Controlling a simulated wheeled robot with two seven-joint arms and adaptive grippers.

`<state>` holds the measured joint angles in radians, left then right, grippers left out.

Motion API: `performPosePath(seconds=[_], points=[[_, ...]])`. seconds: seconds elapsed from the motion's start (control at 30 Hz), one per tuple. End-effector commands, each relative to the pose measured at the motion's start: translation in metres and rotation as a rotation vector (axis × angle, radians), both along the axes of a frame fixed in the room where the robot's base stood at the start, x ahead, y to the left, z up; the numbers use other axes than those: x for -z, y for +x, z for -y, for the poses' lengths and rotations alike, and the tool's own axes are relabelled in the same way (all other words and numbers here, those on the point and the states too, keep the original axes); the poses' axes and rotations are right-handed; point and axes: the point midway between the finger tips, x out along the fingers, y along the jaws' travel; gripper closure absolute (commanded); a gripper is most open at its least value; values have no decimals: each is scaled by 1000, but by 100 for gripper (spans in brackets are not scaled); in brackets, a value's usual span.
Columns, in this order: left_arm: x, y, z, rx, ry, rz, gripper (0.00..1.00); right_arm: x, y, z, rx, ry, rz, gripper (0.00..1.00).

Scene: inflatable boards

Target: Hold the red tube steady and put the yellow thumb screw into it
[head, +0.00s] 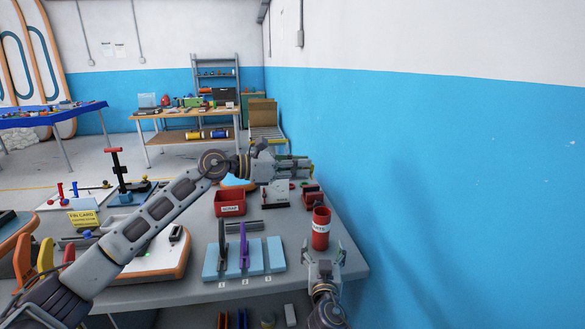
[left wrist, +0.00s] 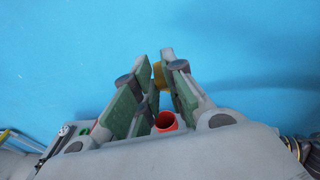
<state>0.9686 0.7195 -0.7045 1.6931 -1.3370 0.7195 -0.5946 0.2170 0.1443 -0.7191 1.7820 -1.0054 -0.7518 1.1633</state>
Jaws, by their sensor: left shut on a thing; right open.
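The red tube (head: 320,232) stands upright near the table's right edge, with white lettering and an open top. In the left wrist view its open mouth (left wrist: 166,121) shows below and between the fingers. My left gripper (head: 307,168) is behind and above the tube in the head view. Its fingers (left wrist: 163,72) are shut on the yellow thumb screw (left wrist: 159,75), which is mostly hidden by them. I cannot make out the screw in the head view. My right gripper (head: 325,252) is open at the tube's base, on the near side; whether it touches the tube is unclear.
A red scrap bin (head: 230,204) and a grey stand (head: 275,194) are behind the tube. A light blue rack (head: 215,268) with dark and purple upright pieces is to its left. The blue wall (head: 450,190) is close on the right.

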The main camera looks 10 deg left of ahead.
Motion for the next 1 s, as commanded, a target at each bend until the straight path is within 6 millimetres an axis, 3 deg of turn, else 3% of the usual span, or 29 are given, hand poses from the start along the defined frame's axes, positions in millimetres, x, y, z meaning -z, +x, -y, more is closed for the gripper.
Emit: performPosePath(seconds=[0.5,1.0], points=[[52,55,32,-67,-31,15,98,0,0,0,0,0,0,22],[61,63,37,-79,-34,21,98,0,0,0,0,0,0,22]])
